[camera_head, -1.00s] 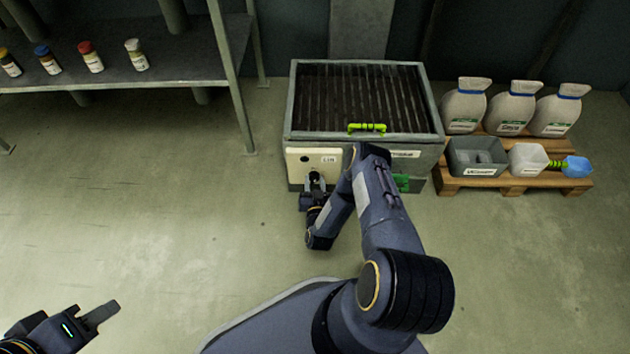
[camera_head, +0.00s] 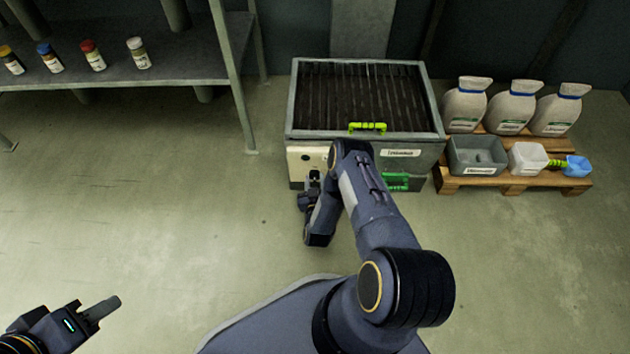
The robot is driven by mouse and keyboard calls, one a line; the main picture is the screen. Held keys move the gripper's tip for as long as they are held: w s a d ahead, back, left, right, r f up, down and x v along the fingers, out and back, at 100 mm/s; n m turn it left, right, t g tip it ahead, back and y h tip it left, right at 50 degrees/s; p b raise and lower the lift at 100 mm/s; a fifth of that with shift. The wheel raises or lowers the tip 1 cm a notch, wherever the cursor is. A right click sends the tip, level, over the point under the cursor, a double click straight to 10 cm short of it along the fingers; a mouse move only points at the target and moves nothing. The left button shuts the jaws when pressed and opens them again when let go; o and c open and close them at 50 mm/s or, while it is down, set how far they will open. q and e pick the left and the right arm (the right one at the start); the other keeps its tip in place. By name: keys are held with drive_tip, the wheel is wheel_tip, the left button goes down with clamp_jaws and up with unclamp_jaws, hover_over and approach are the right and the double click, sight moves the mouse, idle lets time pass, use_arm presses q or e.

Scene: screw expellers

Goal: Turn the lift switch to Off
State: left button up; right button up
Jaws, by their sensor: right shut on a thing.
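The cream switch panel (camera_head: 300,161) is on the front left of a grey metal box with a dark slatted top. A small dark round spot shows on its upper part. My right gripper (camera_head: 314,180) is at the panel's lower part, shut on the lift switch, which is mostly hidden by the fingers. My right forearm covers the panel's right side and its label. My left gripper (camera_head: 101,309) is low at the left, far from the panel. Its fingers look together in side view, and I cannot tell whether they are open.
The grey box (camera_head: 432,147) has a green handle (camera_head: 367,127) on top and another green handle (camera_head: 396,181) in front. A pallet (camera_head: 513,184) at right holds white sacks, a grey bin and a blue scoop. A shelf (camera_head: 185,70) with several bottles stands at left. Floor between is clear.

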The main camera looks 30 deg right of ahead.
drive_tip(key=shift+f, duration=0.1)
drive_tip(key=o, duration=1)
drive_tip(key=p+v, duration=0.3)
drive_tip(key=v, duration=0.5)
